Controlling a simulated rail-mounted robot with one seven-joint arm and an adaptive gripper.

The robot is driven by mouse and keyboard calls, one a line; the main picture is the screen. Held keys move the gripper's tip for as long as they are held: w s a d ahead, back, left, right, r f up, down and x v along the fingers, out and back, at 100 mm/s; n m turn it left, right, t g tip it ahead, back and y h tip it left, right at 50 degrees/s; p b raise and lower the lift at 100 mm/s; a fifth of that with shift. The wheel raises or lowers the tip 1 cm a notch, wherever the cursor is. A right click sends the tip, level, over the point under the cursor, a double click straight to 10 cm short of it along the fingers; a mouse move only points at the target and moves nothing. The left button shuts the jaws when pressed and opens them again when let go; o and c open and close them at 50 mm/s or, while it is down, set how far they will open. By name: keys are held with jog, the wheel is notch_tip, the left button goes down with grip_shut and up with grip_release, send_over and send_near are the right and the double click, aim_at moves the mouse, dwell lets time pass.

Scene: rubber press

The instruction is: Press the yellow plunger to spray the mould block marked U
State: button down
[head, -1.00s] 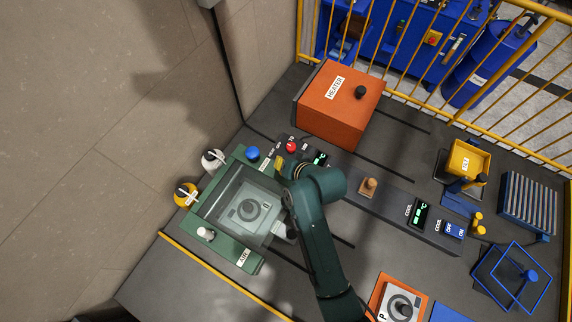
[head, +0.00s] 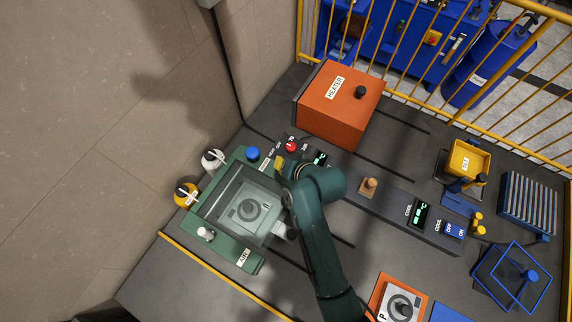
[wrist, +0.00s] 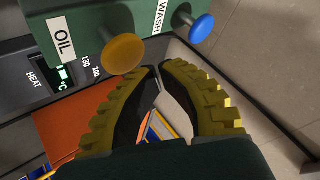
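The yellow plunger (wrist: 122,53) is an orange-yellow knob on the green housing beside the OIL label, in the wrist view. My gripper (wrist: 160,70) is just below it, with the two yellow-padded fingertips together and nothing seen between them. I cannot tell whether the tips touch the knob. In the head view, a small yellow patch (head: 279,163) shows by my wrist; whether it is knob or finger pad is unclear. The mould block (head: 249,209), pale grey with a round centre, sits under the clear cover of the green station (head: 243,259); its letter is too small to read surely.
A blue plunger (wrist: 202,28) marked WASH stands beside the yellow one. A red button (head: 291,146) and the orange heater (head: 340,104) are behind my wrist. Yellow (head: 185,195) and white (head: 212,160) bottles stand left of the station. Another grey block (head: 400,305) lies at the front.

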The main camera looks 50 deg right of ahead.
jog(key=shift+f, duration=0.4)
jog(key=shift+f+b, duration=0.6)
jog(key=shift+f, duration=0.8)
dwell(1.1)
jog(key=shift+r+p, duration=1.75)
jog(key=shift+p, duration=0.1)
notch_tip(320, 180, up, 5)
jog(key=p, duration=0.5)
jog(key=shift+r, duration=0.15)
